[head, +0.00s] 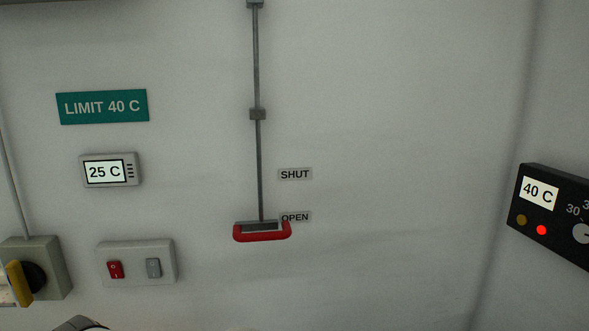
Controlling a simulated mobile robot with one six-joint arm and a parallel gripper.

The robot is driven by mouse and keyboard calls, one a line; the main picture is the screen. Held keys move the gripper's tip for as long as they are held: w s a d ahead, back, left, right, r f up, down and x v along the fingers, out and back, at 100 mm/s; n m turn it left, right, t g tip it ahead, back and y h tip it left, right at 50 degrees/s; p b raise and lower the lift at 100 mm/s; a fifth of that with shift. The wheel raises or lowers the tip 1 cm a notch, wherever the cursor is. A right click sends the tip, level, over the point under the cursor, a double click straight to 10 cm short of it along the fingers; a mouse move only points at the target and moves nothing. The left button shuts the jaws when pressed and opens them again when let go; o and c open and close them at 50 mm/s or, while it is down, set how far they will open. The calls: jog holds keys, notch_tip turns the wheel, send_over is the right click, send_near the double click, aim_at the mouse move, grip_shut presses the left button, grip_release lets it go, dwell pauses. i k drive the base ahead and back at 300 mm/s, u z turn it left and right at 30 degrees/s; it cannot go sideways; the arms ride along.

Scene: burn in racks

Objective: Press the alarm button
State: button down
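No control in the head view is labelled as an alarm button. A black control box (553,225) at the right edge has a display reading 40 C. Under the display are a dull amber round spot (521,220) and a bright red lit round spot (541,230); I cannot tell whether either is a button or a lamp. A dial (582,233) is cut off by the picture's edge. My gripper is not in view.
On the wall are a green LIMIT 40 C sign (103,107), a 25 C display (110,170), a plate with red and grey rocker switches (135,248), a yellow-handled rotary switch (38,268), and a red pull handle (262,237) at OPEN. The wall right of the handle is clear.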

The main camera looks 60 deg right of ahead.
aim_at(522, 220)
jog(key=z, duration=3.85)
